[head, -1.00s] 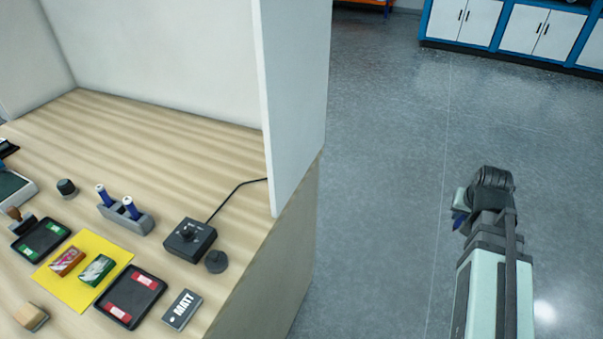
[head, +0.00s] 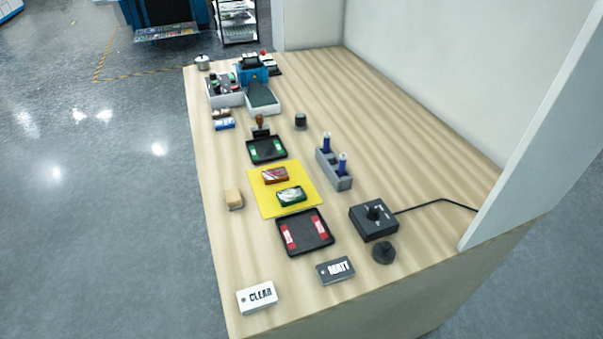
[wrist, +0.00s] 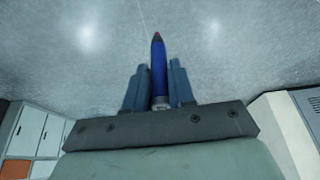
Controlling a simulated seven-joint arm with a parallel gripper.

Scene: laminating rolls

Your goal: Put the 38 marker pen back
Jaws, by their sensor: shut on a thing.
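My gripper (wrist: 160,68) shows in the wrist view, shut on a blue marker pen (wrist: 158,52) with a reddish tip pointing away from it. Only grey floor shows beyond the pen, and any label on it cannot be read. My gripper is out of the head view now. In the head view, a grey pen block (head: 338,178) stands on the bench with two blue pens upright in it, a farther one (head: 327,143) and a nearer one (head: 342,164). Whether the block has a free hole is too small to tell.
On the wooden bench (head: 405,130), a black knob box (head: 374,220) with a cable stands right of the block. A yellow mat (head: 264,203) and black tray (head: 304,232) lie to its left. A white panel (head: 545,130) edges the right side.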

